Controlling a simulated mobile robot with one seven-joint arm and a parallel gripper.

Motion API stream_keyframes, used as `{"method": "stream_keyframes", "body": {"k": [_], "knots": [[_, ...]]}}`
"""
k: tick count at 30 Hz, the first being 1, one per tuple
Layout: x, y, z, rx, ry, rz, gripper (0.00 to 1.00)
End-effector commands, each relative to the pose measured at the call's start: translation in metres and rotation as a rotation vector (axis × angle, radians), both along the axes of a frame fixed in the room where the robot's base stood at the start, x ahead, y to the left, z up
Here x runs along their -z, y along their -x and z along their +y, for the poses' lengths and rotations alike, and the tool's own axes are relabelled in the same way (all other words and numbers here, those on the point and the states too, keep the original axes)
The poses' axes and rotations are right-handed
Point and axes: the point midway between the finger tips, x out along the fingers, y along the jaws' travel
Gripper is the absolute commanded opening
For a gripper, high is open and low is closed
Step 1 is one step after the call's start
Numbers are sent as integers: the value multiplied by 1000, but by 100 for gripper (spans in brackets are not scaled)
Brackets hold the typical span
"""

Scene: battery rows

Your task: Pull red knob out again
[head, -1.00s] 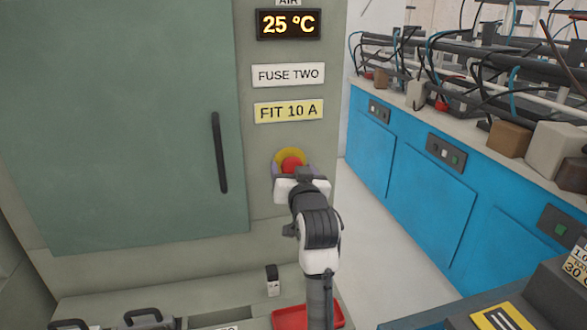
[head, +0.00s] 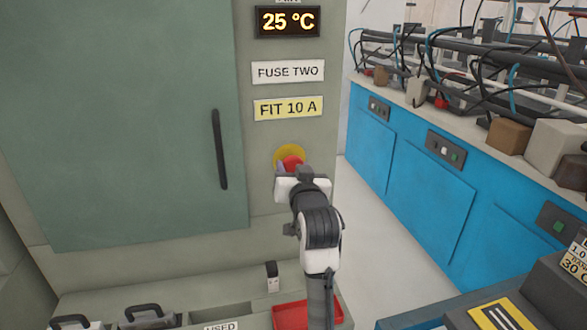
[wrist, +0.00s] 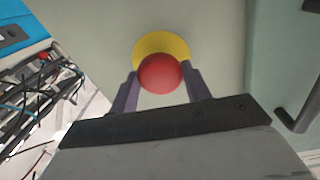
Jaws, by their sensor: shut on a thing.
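The red knob (head: 291,163) sits in front of a round yellow plate (head: 290,153) on the grey-green cabinet's right strip, below the FIT 10 A label. In the wrist view the red knob (wrist: 160,74) is a round ball in front of the yellow plate (wrist: 158,44). My gripper (wrist: 161,80) is shut on the red knob, with one dark finger on each side of it. In the head view my gripper (head: 296,174) partly hides the knob's lower part. How far the knob stands out from the plate is hard to tell.
A cabinet door with a dark vertical handle (head: 219,150) is to the left. Below are a red tray (head: 292,316), a small black-and-white part (head: 272,276) and dark-handled items (head: 70,321). Blue cabinets (head: 425,190) stand right, beyond open floor.

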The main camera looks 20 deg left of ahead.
Motion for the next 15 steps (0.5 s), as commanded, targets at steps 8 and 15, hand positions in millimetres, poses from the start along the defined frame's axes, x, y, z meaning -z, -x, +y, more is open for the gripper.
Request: {"method": "stream_keyframes", "body": {"k": [8, 15], "knots": [[1, 4, -3, 1, 2, 1, 7], [1, 4, -3, 1, 1, 2, 68]]}}
